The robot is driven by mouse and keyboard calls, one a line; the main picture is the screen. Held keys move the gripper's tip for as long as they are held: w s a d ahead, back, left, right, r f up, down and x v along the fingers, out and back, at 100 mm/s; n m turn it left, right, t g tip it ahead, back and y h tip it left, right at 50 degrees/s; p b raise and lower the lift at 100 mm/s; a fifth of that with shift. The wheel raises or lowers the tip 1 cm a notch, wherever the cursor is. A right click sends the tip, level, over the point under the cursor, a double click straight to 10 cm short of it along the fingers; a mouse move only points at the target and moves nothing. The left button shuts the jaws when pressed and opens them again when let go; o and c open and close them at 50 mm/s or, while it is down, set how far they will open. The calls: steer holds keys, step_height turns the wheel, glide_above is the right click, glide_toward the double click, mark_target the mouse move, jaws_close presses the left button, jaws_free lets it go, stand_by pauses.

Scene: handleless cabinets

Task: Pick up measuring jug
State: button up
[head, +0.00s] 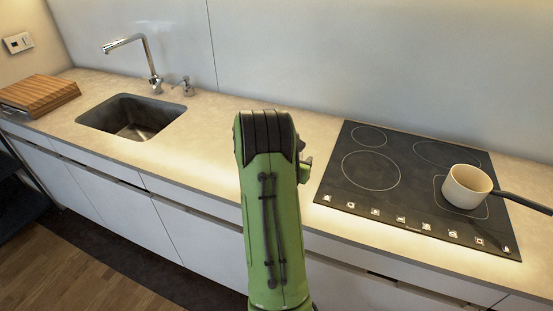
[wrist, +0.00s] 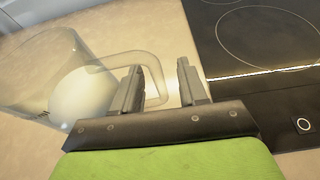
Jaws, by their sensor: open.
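The measuring jug (wrist: 45,62) is clear and see-through. It stands on the pale counter at the left of the wrist view, with its handle (wrist: 112,57) pointing right. A pale round patch shows through the jug; I cannot tell what it is. My gripper (wrist: 160,70) is open, its two fingers reaching to the handle. The outer part of the handle appears between the fingers, with the left finger overlapping the handle loop. I cannot tell whether either finger touches it. In the head view my own green arm hides the jug and the fingers.
A black cooktop (head: 400,183) lies right of my arm, with a cream saucepan (head: 466,186) on it, handle pointing right. A sink (head: 132,117) with a tap (head: 150,68), a soap dispenser (head: 186,86) and wooden boards (head: 38,95) are left. The counter (head: 205,135) between is clear.

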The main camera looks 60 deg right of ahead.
steer(key=shift+d, duration=0.25)
steer(key=shift+a, duration=0.15)
steer(key=shift+c, duration=0.2)
jaws_close()
steer(key=shift+r, duration=0.1)
stand_by(0.8)
